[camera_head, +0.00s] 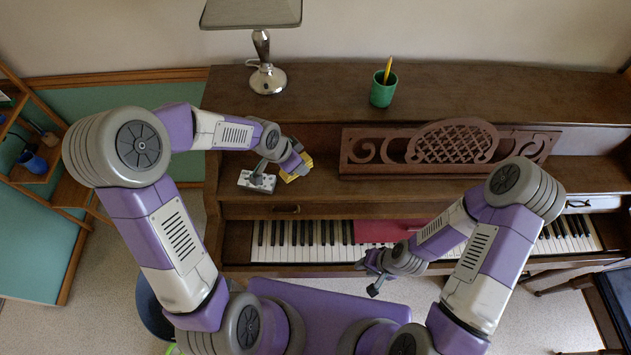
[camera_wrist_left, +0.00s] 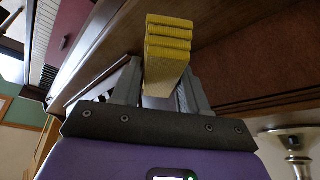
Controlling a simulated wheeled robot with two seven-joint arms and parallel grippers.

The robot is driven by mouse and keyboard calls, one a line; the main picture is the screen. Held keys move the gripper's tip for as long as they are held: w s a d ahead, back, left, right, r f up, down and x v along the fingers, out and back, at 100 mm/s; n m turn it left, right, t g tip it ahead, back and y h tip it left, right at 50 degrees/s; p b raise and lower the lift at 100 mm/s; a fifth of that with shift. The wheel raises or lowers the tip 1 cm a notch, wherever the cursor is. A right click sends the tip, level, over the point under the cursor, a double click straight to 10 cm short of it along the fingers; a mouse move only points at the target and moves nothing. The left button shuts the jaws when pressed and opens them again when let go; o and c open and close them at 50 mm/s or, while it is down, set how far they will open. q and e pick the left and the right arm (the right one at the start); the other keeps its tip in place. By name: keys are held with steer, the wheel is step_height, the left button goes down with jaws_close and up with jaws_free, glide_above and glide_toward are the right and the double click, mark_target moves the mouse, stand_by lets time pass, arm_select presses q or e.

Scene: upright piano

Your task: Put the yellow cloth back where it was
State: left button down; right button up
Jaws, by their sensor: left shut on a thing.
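The yellow cloth (camera_wrist_left: 168,62) is a folded, layered stack between the fingers of my left gripper (camera_wrist_left: 160,95), which is shut on it. In the head view the cloth (camera_head: 297,168) shows as a small yellow patch at my left gripper (camera_head: 290,172), over the left part of the piano's ledge, left of the carved music stand. I cannot tell whether the cloth touches the wood. My right gripper (camera_head: 372,272) is near the front edge of the keyboard; I cannot tell whether it is open or shut.
The piano top (camera_head: 450,90) holds a silver lamp (camera_head: 267,78) and a green cup (camera_head: 383,90) with a pencil. The carved music stand (camera_head: 440,150) is right of the left gripper. A red book-like thing (camera_head: 385,231) lies over the keys (camera_head: 300,240). A wooden shelf (camera_head: 35,150) stands far left.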

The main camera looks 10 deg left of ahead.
mark_target(311, 161)
arm_select(q)
steer(key=d+m, duration=0.1)
steer(key=w+d+m+g+h, duration=0.1)
steer(key=m, duration=0.1)
steer(key=d+m, duration=0.1)
steer(key=m, duration=0.1)
steer(key=shift+w+d+r+g, duration=0.15)
steer(key=shift+w+d+g, duration=0.05)
steer(key=shift+d+g, duration=0.1)
steer(key=f+m, duration=0.1)
steer(key=f, duration=0.2)
steer(key=d+f+m, duration=0.1)
steer(key=f, duration=0.2)
steer(key=f+g, duration=0.1)
steer(key=f, duration=0.2)
steer(key=shift+w+d+f+m+h+b, duration=0.25)
steer(key=shift+w+f+m+h+b, duration=0.05)
steer(key=shift+w+m+b, duration=0.1)
steer(key=shift+s, duration=0.1)
steer(key=shift+f, duration=0.1)
steer(key=c, duration=0.6)
jaws_free()
